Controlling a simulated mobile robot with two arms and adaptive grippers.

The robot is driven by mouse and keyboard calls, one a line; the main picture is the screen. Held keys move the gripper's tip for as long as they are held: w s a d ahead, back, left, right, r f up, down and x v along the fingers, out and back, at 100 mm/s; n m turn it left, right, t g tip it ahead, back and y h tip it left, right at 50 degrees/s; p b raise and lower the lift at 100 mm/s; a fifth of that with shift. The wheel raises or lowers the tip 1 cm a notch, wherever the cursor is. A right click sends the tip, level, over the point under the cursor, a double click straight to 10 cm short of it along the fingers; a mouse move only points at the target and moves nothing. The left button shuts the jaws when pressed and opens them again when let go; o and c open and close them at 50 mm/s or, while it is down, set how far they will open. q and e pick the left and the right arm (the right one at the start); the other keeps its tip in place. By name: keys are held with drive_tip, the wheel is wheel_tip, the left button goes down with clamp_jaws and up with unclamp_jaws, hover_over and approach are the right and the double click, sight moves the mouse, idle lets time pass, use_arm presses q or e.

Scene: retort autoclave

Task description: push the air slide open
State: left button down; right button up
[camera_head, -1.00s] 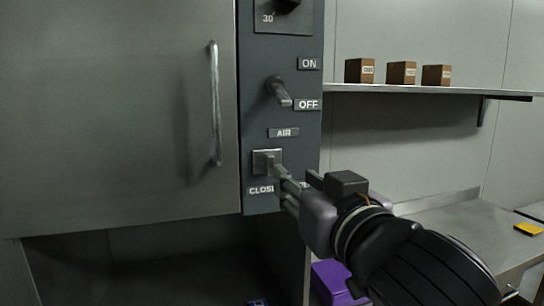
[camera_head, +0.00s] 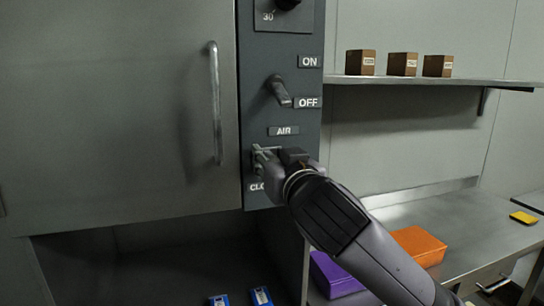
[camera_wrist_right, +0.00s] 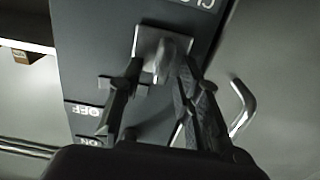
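The air slide (camera_wrist_right: 148,42) is a small metal plate with a knob, below the AIR label (camera_head: 283,131) on the dark control panel. In the head view my right gripper (camera_head: 262,154) is at the slide and hides most of it. In the right wrist view the right gripper (camera_wrist_right: 162,66) has its fingers apart, one on each side of the knob. Whether they touch the knob is unclear. The CLOSE label (camera_head: 257,187) shows in part at lower left; the label on the right side is hidden behind my arm. My left gripper is not in view.
A switch lever (camera_head: 279,91) with ON and OFF labels sits above the slide. The autoclave door handle (camera_head: 215,105) is to the left. Boxes (camera_head: 403,64) stand on a shelf at right. Purple (camera_head: 330,278) and orange (camera_head: 418,246) objects lie lower right.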

drive_tip(key=shift+c, duration=0.2)
clamp_jaws()
idle(0.6)
